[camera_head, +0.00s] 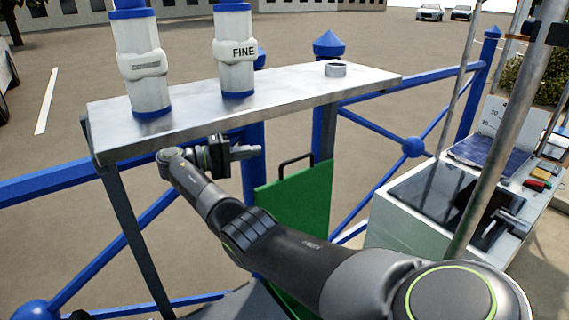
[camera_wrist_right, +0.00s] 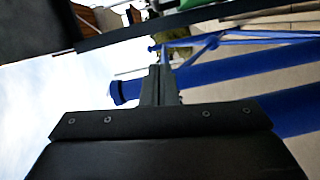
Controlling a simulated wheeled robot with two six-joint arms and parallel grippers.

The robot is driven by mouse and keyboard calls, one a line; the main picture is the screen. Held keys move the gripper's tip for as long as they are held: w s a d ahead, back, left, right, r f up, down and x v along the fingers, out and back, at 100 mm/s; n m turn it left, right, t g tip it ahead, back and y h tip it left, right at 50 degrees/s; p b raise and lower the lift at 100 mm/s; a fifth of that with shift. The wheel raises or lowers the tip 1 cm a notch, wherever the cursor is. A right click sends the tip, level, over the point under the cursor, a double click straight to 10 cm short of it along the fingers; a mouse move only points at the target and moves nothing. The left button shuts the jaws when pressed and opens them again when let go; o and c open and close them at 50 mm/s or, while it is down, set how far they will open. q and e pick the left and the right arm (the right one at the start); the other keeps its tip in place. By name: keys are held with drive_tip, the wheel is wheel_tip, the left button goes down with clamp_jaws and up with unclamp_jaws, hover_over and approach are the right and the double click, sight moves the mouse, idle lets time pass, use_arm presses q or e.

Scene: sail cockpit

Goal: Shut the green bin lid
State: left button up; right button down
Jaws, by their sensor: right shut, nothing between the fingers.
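The green bin lid (camera_head: 296,205) stands raised, a green panel with a dark handle on its top edge, below the right part of the metal shelf in the head view. My right arm crosses in front of its lower part and hides the bin beneath. My right gripper (camera_head: 248,152) is shut and empty, just under the shelf's front edge, to the left of the lid and apart from it. In the right wrist view the closed fingers (camera_wrist_right: 159,86) point at blue rails and sky. My left gripper is in neither view.
The metal shelf (camera_head: 290,95) carries two white-and-blue cylinders, one marked FINE (camera_head: 236,60), and a small ring (camera_head: 336,70). Blue railings (camera_head: 385,122) run behind. A light cabinet (camera_head: 400,215) with tools and a metal pole (camera_head: 500,130) stand at the right.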

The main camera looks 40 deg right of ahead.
use_arm(q)
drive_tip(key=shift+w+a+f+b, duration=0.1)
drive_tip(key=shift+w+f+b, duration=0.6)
drive_tip(key=shift+b, duration=0.55)
use_arm(e)
drive_tip(key=s+d, duration=0.6)
drive_tip(key=shift+s+f, duration=0.15)
drive_tip(key=shift+f, duration=0.3)
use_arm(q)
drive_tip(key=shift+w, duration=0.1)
